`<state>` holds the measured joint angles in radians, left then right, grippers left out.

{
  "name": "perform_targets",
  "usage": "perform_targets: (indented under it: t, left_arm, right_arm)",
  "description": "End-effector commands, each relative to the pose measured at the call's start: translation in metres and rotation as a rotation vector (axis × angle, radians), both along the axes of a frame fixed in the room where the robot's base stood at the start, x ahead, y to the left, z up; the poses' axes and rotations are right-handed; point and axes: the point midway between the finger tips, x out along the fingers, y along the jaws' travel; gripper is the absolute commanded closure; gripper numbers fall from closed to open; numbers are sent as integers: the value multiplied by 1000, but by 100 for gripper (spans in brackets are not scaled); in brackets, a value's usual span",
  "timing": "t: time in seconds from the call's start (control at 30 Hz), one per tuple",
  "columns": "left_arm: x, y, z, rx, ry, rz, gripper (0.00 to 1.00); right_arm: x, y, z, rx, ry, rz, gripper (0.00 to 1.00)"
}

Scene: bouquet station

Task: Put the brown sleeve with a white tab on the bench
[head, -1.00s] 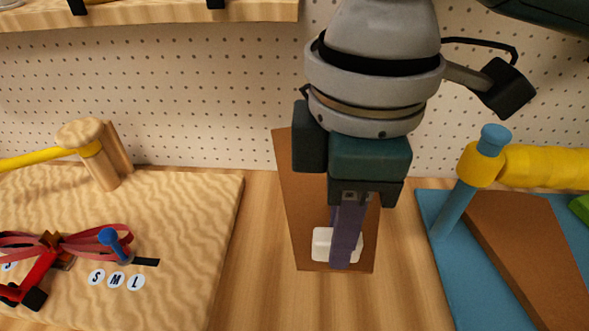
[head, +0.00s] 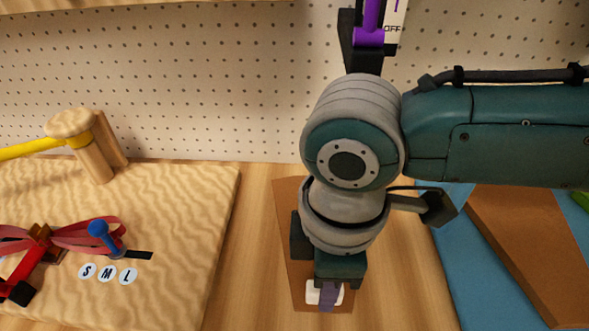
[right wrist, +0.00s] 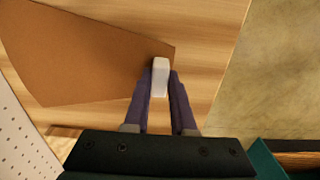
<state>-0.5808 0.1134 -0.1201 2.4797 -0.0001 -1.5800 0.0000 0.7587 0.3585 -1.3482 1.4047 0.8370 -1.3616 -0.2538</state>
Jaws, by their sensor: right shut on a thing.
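The brown sleeve (head: 286,208) with its white tab (head: 311,294) is over the bare wooden bench, between the pale board and the blue mat. It looks flat and close to the bench, but I cannot tell whether it touches. My right gripper (head: 328,298) is shut on the white tab at the sleeve's near end. In the right wrist view the tab (right wrist: 160,75) sits between the purple fingers, and the sleeve (right wrist: 85,58) stretches to the left. My right arm hides part of the sleeve in the head view. My left gripper is not in view.
Another brown sleeve (head: 520,250) lies on the blue mat (head: 455,265) at the right. The pale board (head: 170,210) at the left holds a wooden post (head: 95,150), a red ribbon bow and S, M, L discs. A pegboard (head: 200,70) stands behind. The bench edge (right wrist: 234,65) is near the gripper.

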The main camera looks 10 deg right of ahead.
Motion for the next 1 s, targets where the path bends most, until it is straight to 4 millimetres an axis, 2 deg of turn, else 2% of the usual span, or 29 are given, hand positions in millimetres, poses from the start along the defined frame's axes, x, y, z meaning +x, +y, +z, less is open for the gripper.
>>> perform_targets:
  t: [0.1, 0.13, 0.4, 0.63, 0.73, 0.87, 1.0]
  left_arm:
    - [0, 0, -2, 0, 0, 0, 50]
    - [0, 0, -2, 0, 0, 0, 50]
    - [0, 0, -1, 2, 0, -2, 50]
    - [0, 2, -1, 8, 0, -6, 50]
    - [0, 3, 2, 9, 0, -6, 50]
    - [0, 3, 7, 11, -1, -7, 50]
    - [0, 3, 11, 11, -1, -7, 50]
  right_arm:
    - [0, 0, -4, 0, 1, -1, 100]
    - [0, 0, -4, -1, 0, -1, 75]
    - [0, 0, -3, 0, 0, -1, 46]
    - [0, 0, -2, 0, 0, -1, 46]
    - [1, 0, 5, 1, -1, -1, 46]
    - [1, 0, 27, 1, -3, 0, 46]
    - [1, 0, 60, 2, -4, 0, 46]
